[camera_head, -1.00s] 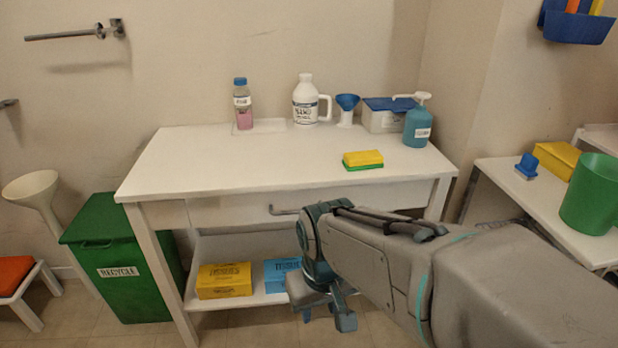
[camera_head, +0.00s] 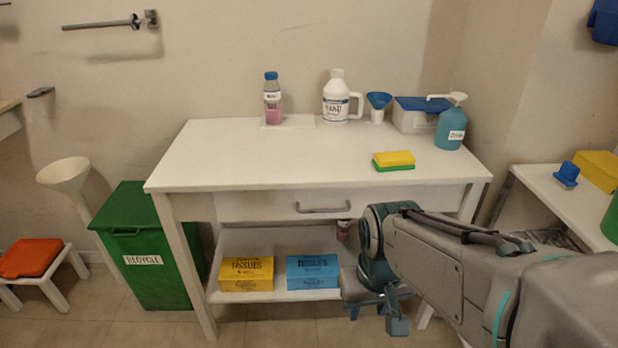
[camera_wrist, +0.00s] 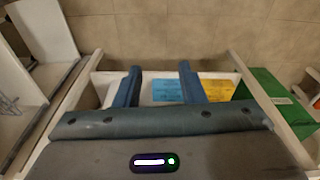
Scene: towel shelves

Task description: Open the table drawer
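The white table (camera_head: 240,165) stands against the wall, with a drawer (camera_head: 262,208) under its top. The drawer front looks flush and closed. A grey bar handle (camera_head: 323,210) is on the drawer front and is fully visible. My gripper (camera_head: 376,312) is below and to the right of the handle in the head view, apart from it. In the wrist view my gripper (camera_wrist: 159,82) has two blue fingers spread apart with nothing between them. The wrist view looks down past the table's lower shelf; I cannot make out the handle there.
A yellow tissue box (camera_head: 246,273) and a blue tissue box (camera_head: 313,271) sit on the lower shelf. A sponge (camera_head: 394,160), bottles and a funnel stand on the table top. A green recycling bin (camera_head: 150,250) is at its left, a side table (camera_head: 560,200) at its right.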

